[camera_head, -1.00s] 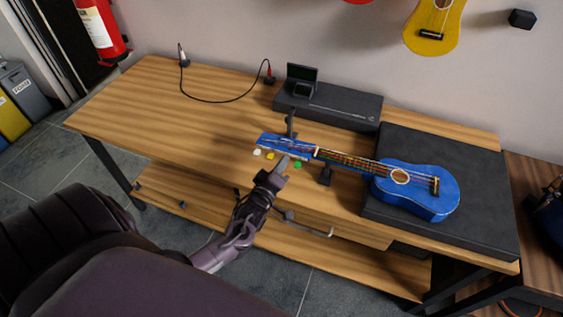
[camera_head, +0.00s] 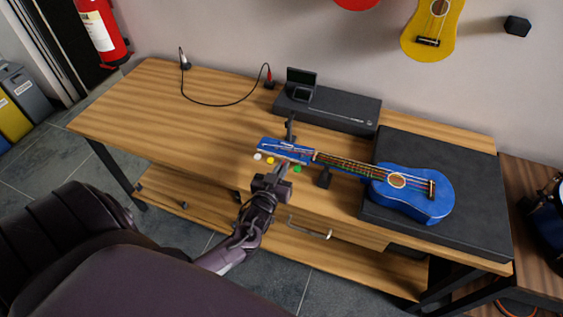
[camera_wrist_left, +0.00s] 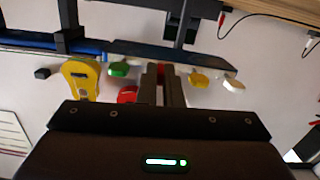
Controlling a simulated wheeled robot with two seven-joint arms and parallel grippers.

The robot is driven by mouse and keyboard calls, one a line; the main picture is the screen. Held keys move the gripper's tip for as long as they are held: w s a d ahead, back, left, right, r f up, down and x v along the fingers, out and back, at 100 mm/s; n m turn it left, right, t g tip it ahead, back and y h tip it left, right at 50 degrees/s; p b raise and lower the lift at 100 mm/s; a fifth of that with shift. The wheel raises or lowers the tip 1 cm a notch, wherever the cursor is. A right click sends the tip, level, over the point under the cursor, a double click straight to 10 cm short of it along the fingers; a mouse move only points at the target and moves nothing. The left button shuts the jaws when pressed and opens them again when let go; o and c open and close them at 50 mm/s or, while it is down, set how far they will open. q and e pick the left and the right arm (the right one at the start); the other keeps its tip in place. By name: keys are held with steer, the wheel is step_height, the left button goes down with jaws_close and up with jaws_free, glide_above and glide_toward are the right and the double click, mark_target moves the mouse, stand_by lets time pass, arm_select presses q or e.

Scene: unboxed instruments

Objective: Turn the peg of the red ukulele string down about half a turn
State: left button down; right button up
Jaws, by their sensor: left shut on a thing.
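The blue ukulele (camera_head: 412,193) lies with its body on a black case and its headstock (camera_head: 284,150) toward the left. White (camera_head: 257,156), yellow (camera_head: 270,160) and green (camera_head: 297,169) pegs show along the headstock's near edge. My left gripper (camera_head: 281,168) reaches up to this edge, between the yellow and green pegs. In the left wrist view its two fingers (camera_wrist_left: 161,80) are shut on the red peg (camera_wrist_left: 160,70), mostly hidden between them. The green peg (camera_wrist_left: 118,68) and yellow peg (camera_wrist_left: 199,78) sit close on either side. My right gripper is out of view.
A black support (camera_head: 325,177) stands under the neck, and another upright (camera_head: 290,128) stands by the headstock. A dark device (camera_head: 330,108) and a cable (camera_head: 222,102) lie at the back. The table's left part is bare. A drawer handle (camera_head: 310,230) is below.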

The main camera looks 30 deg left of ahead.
arm_select(q)
steer(key=m+y+p, duration=0.1)
steer(key=m+p, duration=0.1)
steer(key=m, duration=1.5)
steer(key=shift+d+f+m, duration=0.1)
steer(key=shift+m, duration=0.2)
stand_by(0.5)
steer(key=c, duration=1.6)
jaws_free()
steer(key=v, duration=0.7)
steer(key=shift+s+d+f+b, duration=0.1)
steer(key=shift+s+d+b, duration=0.1)
steer(key=shift+s+b, duration=0.15)
